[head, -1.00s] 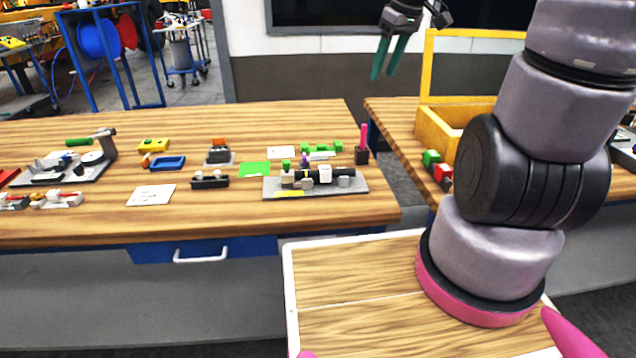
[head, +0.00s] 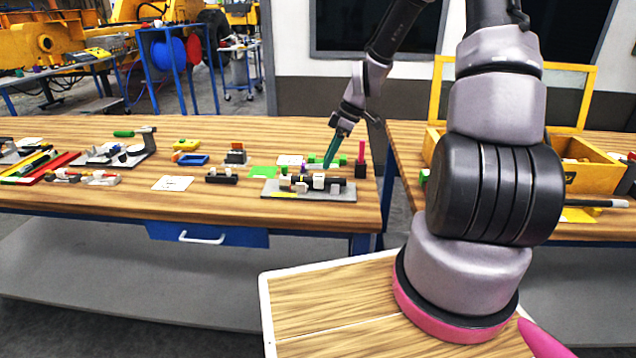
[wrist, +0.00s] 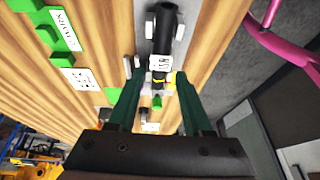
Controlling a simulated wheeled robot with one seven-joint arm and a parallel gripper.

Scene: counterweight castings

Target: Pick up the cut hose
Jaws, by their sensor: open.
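A short black tube, which looks like the cut hose (head: 335,184), lies across a grey fixture plate (head: 310,196) near the table's right front corner. In the wrist view the black tube (wrist: 178,32) points away from me, with a white label near its closer end. My gripper (head: 328,164) has teal fingers pointing down above the fixture. In the wrist view my gripper (wrist: 158,82) is open and empty, its fingers spread either side of the line of the tube. Small light blocks around the tube partly hide it, and the height gap is hard to judge.
A black block with a pink upright (head: 361,160) stands right behind the plate. Green blocks (wrist: 57,30) and a white card (wrist: 82,79) lie left of the fixture in the wrist view. A yellow-framed box (head: 590,178) stands on the right table.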

